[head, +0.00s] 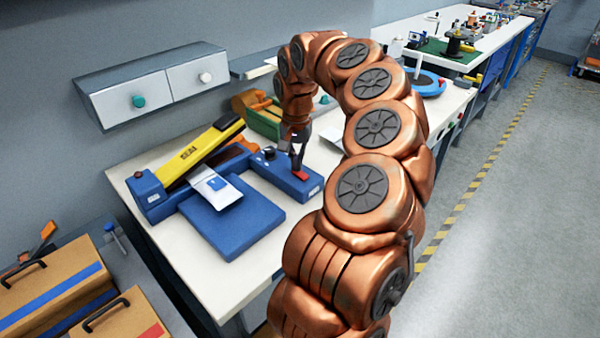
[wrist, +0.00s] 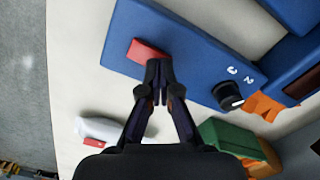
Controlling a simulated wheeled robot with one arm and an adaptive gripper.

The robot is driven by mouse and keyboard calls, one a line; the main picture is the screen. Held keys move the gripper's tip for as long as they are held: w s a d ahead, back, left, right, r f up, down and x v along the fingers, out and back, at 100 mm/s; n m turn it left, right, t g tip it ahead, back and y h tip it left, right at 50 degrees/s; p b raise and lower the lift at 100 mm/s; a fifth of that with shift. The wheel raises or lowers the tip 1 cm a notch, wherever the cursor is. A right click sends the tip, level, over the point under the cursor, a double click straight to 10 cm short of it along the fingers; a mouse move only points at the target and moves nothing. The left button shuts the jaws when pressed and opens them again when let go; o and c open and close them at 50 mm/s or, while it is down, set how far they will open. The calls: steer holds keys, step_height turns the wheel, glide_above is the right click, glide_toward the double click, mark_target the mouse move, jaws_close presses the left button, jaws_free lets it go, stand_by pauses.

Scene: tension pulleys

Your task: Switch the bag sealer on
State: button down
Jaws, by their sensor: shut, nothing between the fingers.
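The blue bag sealer (head: 260,178) stands on the white table, its yellow arm (head: 200,152) raised and tilted. A red switch (wrist: 147,56) sits on the top of its blue base near one end; it also shows in the head view (head: 300,175). A black dial (wrist: 228,96) with white numbers is farther along the base. My gripper (wrist: 159,98) is shut and empty, its fingertips right at the edge of the red switch. I cannot tell whether they touch it. In the head view my gripper (head: 297,165) points down over the switch.
A white bag with a blue label (head: 215,187) lies at the sealer's plate. A green-sided wooden box (head: 262,122) stands behind. A wall cabinet (head: 155,85) hangs above. A white object with a red part (wrist: 112,130) lies beside the base. Cardboard boxes (head: 50,285) are at lower left.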

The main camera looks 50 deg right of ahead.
steer(key=shift+f+b, duration=0.45)
steer(key=shift+f, duration=0.05)
steer(key=shift+r, duration=0.1)
stand_by(0.3)
steer(key=shift+r+p, duration=0.75)
steer(key=shift+r, duration=2.7)
